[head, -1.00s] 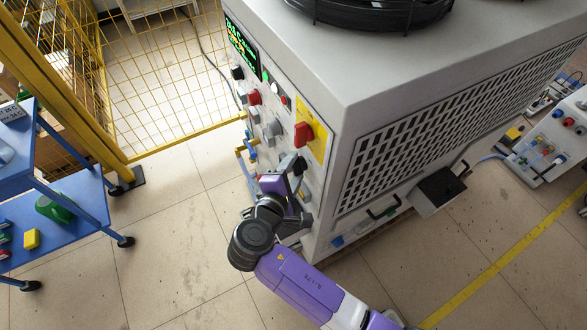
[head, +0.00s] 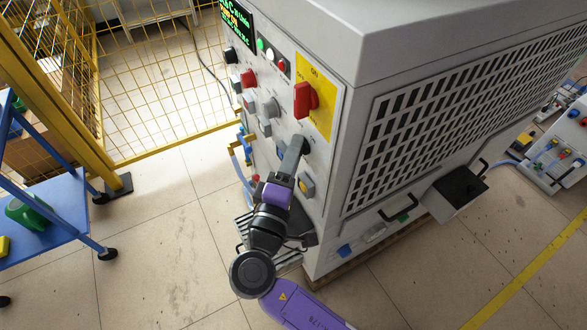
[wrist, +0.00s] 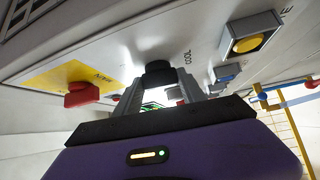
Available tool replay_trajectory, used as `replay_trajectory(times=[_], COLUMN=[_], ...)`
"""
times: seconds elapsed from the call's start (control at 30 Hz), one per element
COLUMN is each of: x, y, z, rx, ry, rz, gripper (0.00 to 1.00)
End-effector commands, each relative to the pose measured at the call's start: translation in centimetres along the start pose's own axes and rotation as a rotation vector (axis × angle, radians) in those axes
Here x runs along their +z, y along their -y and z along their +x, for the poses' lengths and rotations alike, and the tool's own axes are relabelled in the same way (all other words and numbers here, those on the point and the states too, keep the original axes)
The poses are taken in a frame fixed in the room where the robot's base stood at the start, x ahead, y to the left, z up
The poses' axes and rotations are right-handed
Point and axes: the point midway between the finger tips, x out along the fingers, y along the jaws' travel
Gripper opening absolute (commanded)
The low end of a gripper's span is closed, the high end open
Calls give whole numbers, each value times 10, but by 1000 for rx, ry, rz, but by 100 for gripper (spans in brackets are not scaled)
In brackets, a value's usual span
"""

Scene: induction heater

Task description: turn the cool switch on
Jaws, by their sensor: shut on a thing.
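The cool switch is a dark round knob (wrist: 159,72) on the grey machine's panel, beside the printed word COOL in the wrist view. My gripper (wrist: 158,82) has its two grey fingers on either side of the knob and is shut on it. In the head view my gripper (head: 296,146) reaches up to the panel below the red rotary switch, and its fingers mostly hide the knob. Which way the knob is turned cannot be told.
The red rotary switch (head: 305,100) on its yellow plate (head: 319,78) sits above the knob. Grey knobs (head: 266,127) stand to the left. A blue cart (head: 66,210) and yellow mesh fence (head: 160,85) are farther left.

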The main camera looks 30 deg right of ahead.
Motion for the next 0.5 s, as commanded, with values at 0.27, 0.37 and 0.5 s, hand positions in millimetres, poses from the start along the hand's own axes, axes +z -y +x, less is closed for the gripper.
replay_trajectory(times=[0.27, 0.37, 0.5], x=[0, 0, 0], y=[13, 13, 13], z=[-2, -2, -1], rx=[120, 158, 204], ry=[-1, -1, -1], rz=[122, 160, 205], gripper=[7, 7, 7])
